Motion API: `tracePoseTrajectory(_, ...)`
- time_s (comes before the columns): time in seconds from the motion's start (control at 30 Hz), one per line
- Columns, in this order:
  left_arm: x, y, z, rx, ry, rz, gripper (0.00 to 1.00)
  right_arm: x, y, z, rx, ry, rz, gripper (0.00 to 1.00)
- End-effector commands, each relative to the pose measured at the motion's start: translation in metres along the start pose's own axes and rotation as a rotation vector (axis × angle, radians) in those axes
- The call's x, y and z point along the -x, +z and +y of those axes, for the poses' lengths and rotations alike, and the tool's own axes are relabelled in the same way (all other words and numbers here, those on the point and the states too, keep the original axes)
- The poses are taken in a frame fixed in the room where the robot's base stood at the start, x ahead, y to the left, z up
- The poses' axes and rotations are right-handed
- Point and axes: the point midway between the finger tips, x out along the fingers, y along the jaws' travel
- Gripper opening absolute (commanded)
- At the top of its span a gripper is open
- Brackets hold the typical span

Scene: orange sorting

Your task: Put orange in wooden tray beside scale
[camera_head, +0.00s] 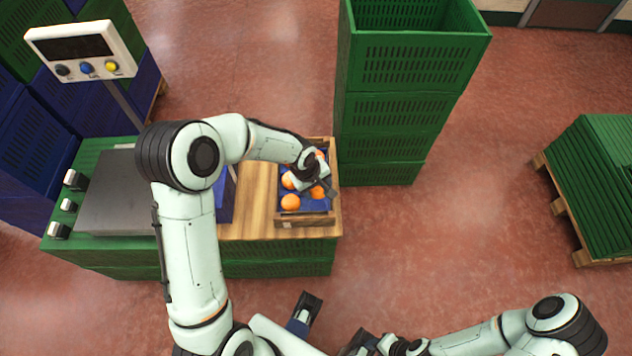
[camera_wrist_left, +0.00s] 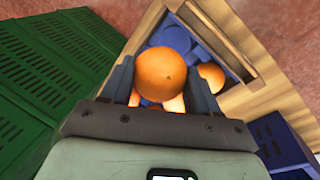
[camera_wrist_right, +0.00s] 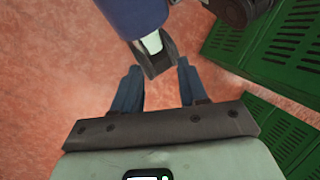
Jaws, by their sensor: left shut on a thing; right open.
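The wooden tray (camera_head: 305,222), lined in blue, sits on the wooden board right of the scale (camera_head: 118,190). Several oranges lie in it, one of them at the front left (camera_head: 290,202). My left gripper (camera_head: 318,180) is over the tray, shut on an orange (camera_wrist_left: 160,75), which shows between its fingers in the left wrist view. Another orange (camera_wrist_left: 211,77) lies in the tray beside it. In the head view the gripper partly hides the oranges, and I cannot tell whether the held one touches the others. My right gripper (camera_wrist_right: 158,88) is open and empty, away from the tray.
Stacked green crates (camera_head: 400,110) stand close behind and right of the tray. The scale's display (camera_head: 82,48) rises on a post at the back left. Blue crates (camera_head: 30,150) stand at the left. A pallet with green crates (camera_head: 600,190) is far right, with free floor between.

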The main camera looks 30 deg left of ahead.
Motion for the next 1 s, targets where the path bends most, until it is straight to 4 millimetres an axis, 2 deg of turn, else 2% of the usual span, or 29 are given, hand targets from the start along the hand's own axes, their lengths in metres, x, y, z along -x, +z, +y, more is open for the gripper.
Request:
tracePoseTrajectory(0.27, -0.01, 0.0, -0.003, 0.0, 0.0, -0.001, 0.28, -0.006, 0.001, 0.002, 0.0, 0.001, -0.004, 0.43)
tracePoseTrajectory(0.5, -0.031, 0.001, -0.008, 0.0, -0.002, -0.002, 0.28, -0.018, 0.001, 0.007, -0.002, 0.002, -0.007, 0.43)
tracePoseTrajectory(1.0, -0.074, 0.001, -0.018, 0.0, 0.0, -0.001, 0.28, -0.043, -0.016, 0.011, 0.002, -0.007, 0.04, 0.43)
